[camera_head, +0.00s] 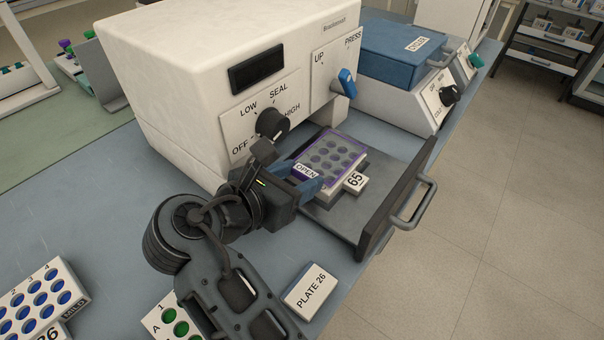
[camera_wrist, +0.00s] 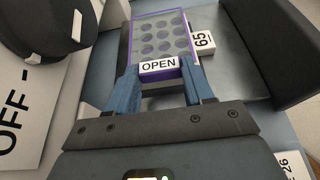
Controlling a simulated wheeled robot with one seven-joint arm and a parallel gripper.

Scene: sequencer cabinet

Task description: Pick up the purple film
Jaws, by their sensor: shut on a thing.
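The purple film (camera_head: 343,147) is a translucent sheet with a purple edge. It covers a plate with round wells, marked 65 (camera_head: 355,181), in the open drawer of the white sealer. A tab marked OPEN (camera_head: 306,171) sticks out from the film's near side. My gripper (camera_head: 308,186) has its blue fingers shut on this tab. In the wrist view the film (camera_wrist: 163,35) lies ahead of the fingers, and the OPEN tab (camera_wrist: 159,66) sits between the fingertips. I cannot tell whether the film is lifted off the plate.
The white sealer (camera_head: 180,70) with its knob (camera_head: 272,123) and blue lever (camera_head: 346,82) stands close behind my gripper. The drawer front (camera_head: 400,200) with a handle rises on the right. A PLATE 26 label block (camera_head: 311,291) and well plates (camera_head: 40,300) are in front. A blue-lidded device (camera_head: 405,50) stands behind.

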